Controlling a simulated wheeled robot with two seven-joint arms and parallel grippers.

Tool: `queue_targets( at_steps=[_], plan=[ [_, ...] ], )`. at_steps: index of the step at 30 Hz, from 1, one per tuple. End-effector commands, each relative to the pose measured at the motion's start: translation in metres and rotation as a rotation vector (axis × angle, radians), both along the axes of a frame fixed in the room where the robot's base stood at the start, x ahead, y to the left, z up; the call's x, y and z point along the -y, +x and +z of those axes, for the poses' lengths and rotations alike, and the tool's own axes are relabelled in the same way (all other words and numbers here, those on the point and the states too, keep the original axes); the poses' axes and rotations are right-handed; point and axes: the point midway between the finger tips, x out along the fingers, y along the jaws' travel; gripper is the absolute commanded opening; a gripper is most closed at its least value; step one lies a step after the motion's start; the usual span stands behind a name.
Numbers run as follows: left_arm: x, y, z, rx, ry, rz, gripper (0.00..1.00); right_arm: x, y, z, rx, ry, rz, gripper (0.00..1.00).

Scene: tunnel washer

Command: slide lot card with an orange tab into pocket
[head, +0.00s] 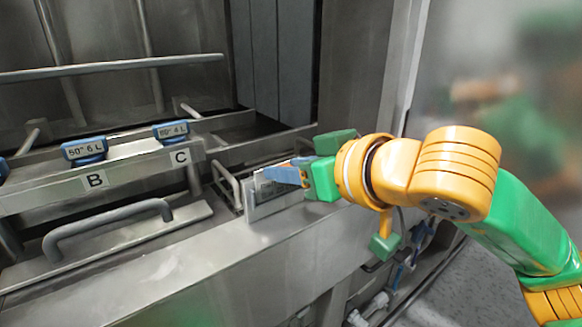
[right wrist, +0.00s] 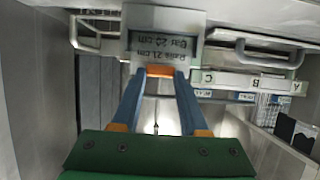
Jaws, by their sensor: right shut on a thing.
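My right gripper (head: 274,174) reaches in from the right and is shut on the orange tab (right wrist: 160,71) of the lot card. The lot card (right wrist: 163,46) is a grey plate with dark lettering, upside down in the right wrist view. In the head view the card (head: 266,189) shows partly below the blue fingers. It is at the pale metal pocket (head: 275,207) on the washer's ledge, which also shows in the right wrist view (right wrist: 165,17). I cannot tell how deep the card sits in the pocket. My left gripper is not in view.
A steel rail carries labels B (head: 95,181) and C (head: 181,157) and blue tags (head: 85,149). A bar handle (head: 105,222) lies on the ledge, and a wire loop (head: 227,184) stands left of the pocket. Pipes hang below the ledge at right.

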Motion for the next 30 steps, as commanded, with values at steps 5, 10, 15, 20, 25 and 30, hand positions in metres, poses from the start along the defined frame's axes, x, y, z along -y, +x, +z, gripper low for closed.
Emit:
queue_targets(
  at_steps=[5, 10, 15, 20, 25, 30],
  plan=[
    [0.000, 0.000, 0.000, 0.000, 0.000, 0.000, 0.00, 0.000, 0.000, 0.000, 0.000, 0.000, 0.000, 0.68],
    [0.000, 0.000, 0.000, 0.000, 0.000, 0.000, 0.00, 0.000, 0.000, 0.000, 0.000, 0.000, 0.000, 0.78],
    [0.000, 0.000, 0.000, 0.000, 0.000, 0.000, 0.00, 0.001, -0.001, 0.001, 0.001, 0.001, 0.000, 0.78],
    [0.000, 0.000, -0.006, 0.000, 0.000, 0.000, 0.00, 0.017, -0.022, 0.012, 0.007, 0.002, -0.002, 0.78],
    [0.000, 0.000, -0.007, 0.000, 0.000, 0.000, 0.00, 0.034, -0.046, 0.024, 0.003, 0.002, -0.001, 0.78],
    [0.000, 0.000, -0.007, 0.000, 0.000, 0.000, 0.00, 0.004, -0.071, 0.008, -0.159, 0.160, 0.135, 0.78]
  ],
)
